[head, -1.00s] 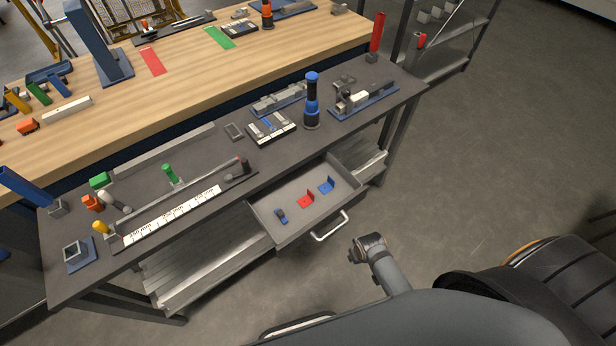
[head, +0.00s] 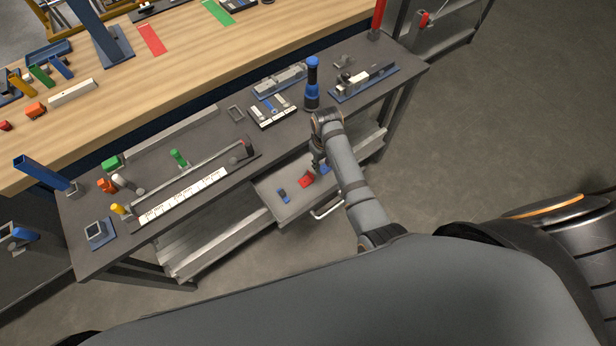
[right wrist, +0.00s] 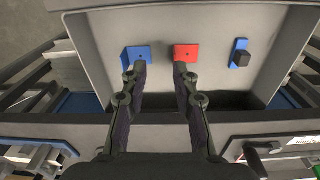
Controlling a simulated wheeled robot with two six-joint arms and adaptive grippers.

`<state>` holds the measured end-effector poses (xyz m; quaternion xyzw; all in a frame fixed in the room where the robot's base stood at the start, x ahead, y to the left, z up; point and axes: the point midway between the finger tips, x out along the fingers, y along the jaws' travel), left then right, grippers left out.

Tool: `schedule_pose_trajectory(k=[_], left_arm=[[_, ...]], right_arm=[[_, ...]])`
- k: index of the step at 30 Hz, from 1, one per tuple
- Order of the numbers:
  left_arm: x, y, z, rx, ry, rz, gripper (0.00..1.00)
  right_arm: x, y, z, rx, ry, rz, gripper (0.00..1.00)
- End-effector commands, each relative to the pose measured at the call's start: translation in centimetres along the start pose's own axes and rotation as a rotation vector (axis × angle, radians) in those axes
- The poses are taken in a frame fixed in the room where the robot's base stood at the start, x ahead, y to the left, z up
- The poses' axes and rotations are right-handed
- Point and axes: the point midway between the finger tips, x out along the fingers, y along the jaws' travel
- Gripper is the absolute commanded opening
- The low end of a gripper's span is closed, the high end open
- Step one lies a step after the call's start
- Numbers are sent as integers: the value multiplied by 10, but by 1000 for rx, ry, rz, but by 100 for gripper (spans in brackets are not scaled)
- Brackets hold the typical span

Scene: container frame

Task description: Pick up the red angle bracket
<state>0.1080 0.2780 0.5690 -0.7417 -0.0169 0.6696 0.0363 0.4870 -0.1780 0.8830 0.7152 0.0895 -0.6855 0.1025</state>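The red angle bracket (head: 306,180) lies in the open grey drawer (head: 272,198) under the dark bench. In the right wrist view the red bracket (right wrist: 186,53) is just beyond the tip of the right-hand finger. A blue bracket (right wrist: 137,56) lies beside it, beyond the left-hand finger; in the head view my gripper partly hides it. My right gripper (right wrist: 159,72) is open and empty, pointing down over the drawer; it also shows in the head view (head: 318,166). Its height above the brackets is hard to tell. My left gripper is not in view.
A small blue piece with a dark block (head: 282,195) lies in the same drawer. The drawer handle (head: 327,208) sticks out in front. The dark bench top (head: 215,150) above holds a ruler strip, a blue-black cylinder (head: 312,84) and fixtures close to my right arm.

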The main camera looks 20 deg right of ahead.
Motion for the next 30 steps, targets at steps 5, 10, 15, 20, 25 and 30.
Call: schedule_pose_trajectory(k=[5,10,15,20,25,30], left_arm=[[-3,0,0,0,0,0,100],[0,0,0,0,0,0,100],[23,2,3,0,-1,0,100],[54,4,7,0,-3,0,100],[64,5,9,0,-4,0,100],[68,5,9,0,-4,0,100]], right_arm=[[-10,-16,-31,-70,-36,-25,29],[-8,-17,-33,-78,-40,-26,29],[12,-18,-32,-77,-40,-26,29],[39,-19,-30,-76,-39,-26,29],[45,-19,-30,-76,-38,-25,29],[48,-20,-30,-76,-39,-26,29]])
